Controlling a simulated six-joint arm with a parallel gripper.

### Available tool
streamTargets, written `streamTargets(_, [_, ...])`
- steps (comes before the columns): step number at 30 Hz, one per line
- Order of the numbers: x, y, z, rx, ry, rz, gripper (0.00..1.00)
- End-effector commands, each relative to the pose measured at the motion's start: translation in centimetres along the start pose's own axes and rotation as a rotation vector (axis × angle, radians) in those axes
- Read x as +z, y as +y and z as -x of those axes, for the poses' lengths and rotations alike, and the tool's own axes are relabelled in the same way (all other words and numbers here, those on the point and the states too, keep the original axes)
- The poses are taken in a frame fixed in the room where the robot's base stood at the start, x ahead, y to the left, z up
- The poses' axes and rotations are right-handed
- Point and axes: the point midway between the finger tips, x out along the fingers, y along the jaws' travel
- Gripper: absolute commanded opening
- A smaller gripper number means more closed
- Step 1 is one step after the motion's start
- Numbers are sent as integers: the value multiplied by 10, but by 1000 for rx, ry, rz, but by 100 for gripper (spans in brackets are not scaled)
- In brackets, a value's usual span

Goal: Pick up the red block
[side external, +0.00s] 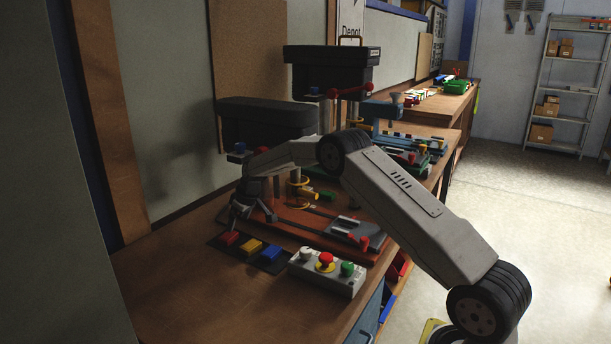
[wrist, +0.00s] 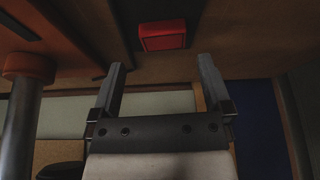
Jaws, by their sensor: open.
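The red block (side external: 229,238) lies on a dark mat (side external: 281,267) on the wooden bench, at the left end of a row of three blocks. It also shows in the wrist view (wrist: 163,36), beyond the fingertips and roughly centred between them. My gripper (side external: 250,217) is just above and close to the red block in the side view. In the wrist view my gripper (wrist: 160,68) has its two fingers apart with nothing between them. The block appears apart from both fingers.
A yellow block (side external: 251,246) and a blue block (side external: 270,254) lie right of the red one. A grey button box (side external: 327,272) stands at the front right. A reddish-brown fixture board (side external: 300,231) with posts is behind. The bench's left front is clear.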

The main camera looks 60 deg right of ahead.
Motion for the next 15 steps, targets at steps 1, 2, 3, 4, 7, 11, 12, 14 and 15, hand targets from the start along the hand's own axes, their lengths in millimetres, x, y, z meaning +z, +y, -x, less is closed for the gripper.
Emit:
streamTargets(1, [0,0,-4,0,0,1,100])
streamTargets(2, [0,0,-6,0,0,1,100])
streamTargets(3, [0,0,-10,0,-1,0,100])
streamTargets(4, [0,0,-12,0,-1,0,100])
streamTargets(7, [0,0,-16,1,1,0,100])
streamTargets(11, [0,0,-18,1,1,0,100])
streamTargets(12, [0,0,-18,1,1,0,100])
streamTargets(14, [0,0,-18,1,1,0,100])
streamTargets(15, [0,0,-19,1,1,0,100])
